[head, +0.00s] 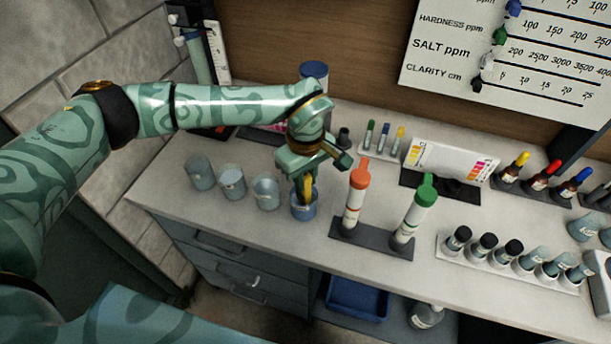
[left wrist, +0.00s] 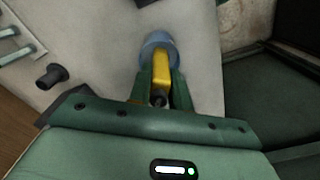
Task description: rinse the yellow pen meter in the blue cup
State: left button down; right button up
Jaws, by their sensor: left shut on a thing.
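The blue cup (head: 304,211) stands on the counter near its front edge, to the right of a row of clear cups. My left gripper (head: 303,180) is above it, pointing down and shut on the yellow pen meter (head: 308,190). The meter is upright, and its lower end is hidden at the cup's mouth. In the left wrist view, the yellow pen meter (left wrist: 162,72) sits between my fingers (left wrist: 160,88), over the blue cup (left wrist: 158,42). I cannot tell how deep the tip is. My right gripper is not in view.
Clear cups (head: 232,182) stand close on the left. An orange-capped tube (head: 355,200) and a green-capped tube (head: 414,215) stand in a dark holder (head: 371,238) close on the right. A rack of small vials (head: 510,262) is farther right.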

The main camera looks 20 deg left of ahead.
pick_arm(q)
jog(key=shift+r, duration=0.15)
jog(key=shift+r+p, duration=3.85)
jog(key=shift+r, duration=1.2)
